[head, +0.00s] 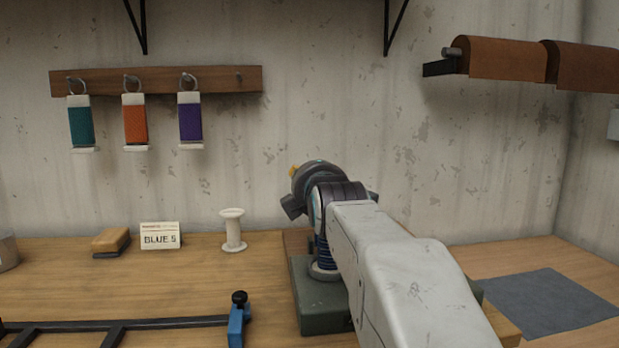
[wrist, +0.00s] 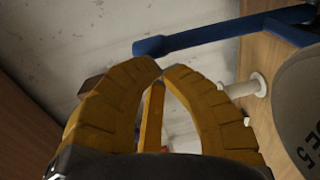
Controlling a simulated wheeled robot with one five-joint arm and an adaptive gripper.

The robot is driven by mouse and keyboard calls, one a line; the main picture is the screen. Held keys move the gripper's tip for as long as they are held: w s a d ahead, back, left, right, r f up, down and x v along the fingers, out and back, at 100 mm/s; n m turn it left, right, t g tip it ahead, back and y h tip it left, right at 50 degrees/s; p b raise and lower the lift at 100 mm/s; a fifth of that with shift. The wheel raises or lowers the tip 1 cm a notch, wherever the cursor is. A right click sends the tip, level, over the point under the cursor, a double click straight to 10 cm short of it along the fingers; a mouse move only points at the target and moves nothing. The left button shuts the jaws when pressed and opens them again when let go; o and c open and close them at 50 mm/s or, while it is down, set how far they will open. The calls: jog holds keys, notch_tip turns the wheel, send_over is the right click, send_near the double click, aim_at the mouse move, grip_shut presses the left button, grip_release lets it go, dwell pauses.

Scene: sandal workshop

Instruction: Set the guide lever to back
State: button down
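A blue lever (wrist: 215,34) runs across the top of the wrist view, its rounded free end to the left and its other end near a grey rounded body (wrist: 300,110) marked "GE 5". I take it for the guide lever; it cannot be made out in the head view, where my arm covers much of the green base (head: 309,296). My gripper (wrist: 162,70) has yellow ribbed fingers whose tips nearly meet, below the lever in the wrist picture and apart from it. A thin yellow bar shows between the fingers. I see nothing held. In the head view the gripper is mostly hidden.
A white spool (head: 233,230), a card reading "BLUE 5" (head: 160,236) and a brown block (head: 111,240) stand on the bench. A black frame with a blue clamp (head: 237,322) lies at front left. A grey mat (head: 545,300) lies at right.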

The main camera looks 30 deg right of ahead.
jog(key=shift+w+r+p, duration=0.1)
jog(key=shift+w+p, duration=0.05)
jog(key=shift+p, duration=0.15)
jog(key=shift+w+d+g+y+p, duration=0.2)
jog(key=shift+w+g+y+p, duration=0.15)
jog(key=shift+p, duration=0.3)
jog(key=shift+w, duration=0.1)
jog(key=w+d+f+g+y+p, duration=0.2)
jog(key=w+g+p, duration=0.4)
jog(key=p, duration=1.3)
jog(key=shift+w+d+y, duration=0.45)
jog(key=shift+w+d, duration=0.35)
jog(key=shift+d, duration=0.05)
jog(key=shift+f, duration=0.15)
jog(key=shift+s+a+f, duration=0.1)
jog(key=shift+s, duration=0.1)
